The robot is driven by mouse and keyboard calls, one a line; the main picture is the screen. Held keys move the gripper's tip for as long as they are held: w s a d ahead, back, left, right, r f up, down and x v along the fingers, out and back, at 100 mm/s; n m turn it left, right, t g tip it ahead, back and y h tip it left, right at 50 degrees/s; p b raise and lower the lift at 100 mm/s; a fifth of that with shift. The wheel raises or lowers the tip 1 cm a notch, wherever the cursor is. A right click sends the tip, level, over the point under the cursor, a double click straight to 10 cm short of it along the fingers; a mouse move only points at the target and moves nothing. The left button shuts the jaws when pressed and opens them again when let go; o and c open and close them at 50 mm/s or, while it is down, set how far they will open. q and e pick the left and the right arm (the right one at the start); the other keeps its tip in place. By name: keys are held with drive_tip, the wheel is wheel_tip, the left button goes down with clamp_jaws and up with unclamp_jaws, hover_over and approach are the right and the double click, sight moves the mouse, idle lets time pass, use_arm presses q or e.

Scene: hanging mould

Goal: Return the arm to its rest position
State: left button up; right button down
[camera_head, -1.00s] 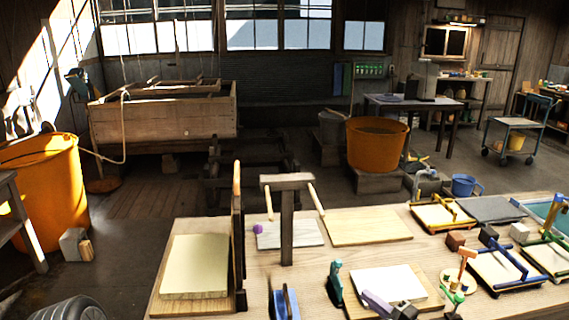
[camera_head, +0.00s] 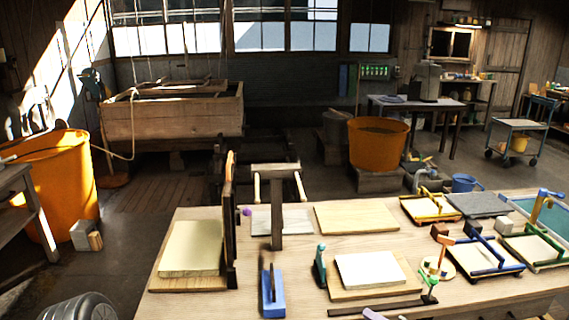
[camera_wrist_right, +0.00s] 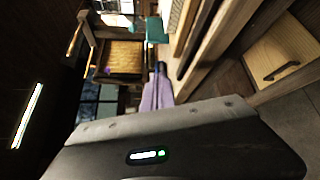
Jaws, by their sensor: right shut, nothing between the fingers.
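My right gripper (camera_head: 374,315) shows only as a small purple finger piece at the bottom edge of the head view, at the front of the workbench (camera_head: 300,245). Most of it is cut off by the frame. In the right wrist view the purple fingers (camera_wrist_right: 157,93) are together and hold nothing. The bench edge (camera_wrist_right: 225,55) runs beside them in that view. My left gripper is not in view.
A T-shaped wooden stand (camera_head: 277,215), a blue tool (camera_head: 273,292), a white sheet on a board (camera_head: 370,270) and a dark bar (camera_head: 375,307) are on the bench. Several small frames stand at its right. Orange tubs (camera_head: 378,148) stand beyond.

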drive_tip(key=s+a+f+n+g+h, duration=0.2)
drive_tip(key=s+a+f+n+g, duration=0.15)
drive_tip(key=s+f+n, duration=0.45)
drive_tip(key=s+a+f+n+g+h, duration=0.1)
drive_tip(key=s+a+f+n+g, duration=0.25)
drive_tip(key=s+f+n, duration=0.4)
drive_tip(key=s+a+f+n+g+h, duration=0.25)
drive_tip(key=s+f+n+g, duration=0.3)
drive_tip(key=s+n, duration=0.5)
drive_tip(key=s+a+r+n, duration=0.2)
drive_tip(key=s+a+n, duration=0.5)
drive_tip(key=s+n, duration=0.4)
drive_tip(key=shift+s+a+n+h, duration=0.2)
drive_tip(key=shift+n+h, duration=0.15)
drive_tip(key=shift+n, duration=1.65)
drive_tip(key=shift+d+r, duration=0.1)
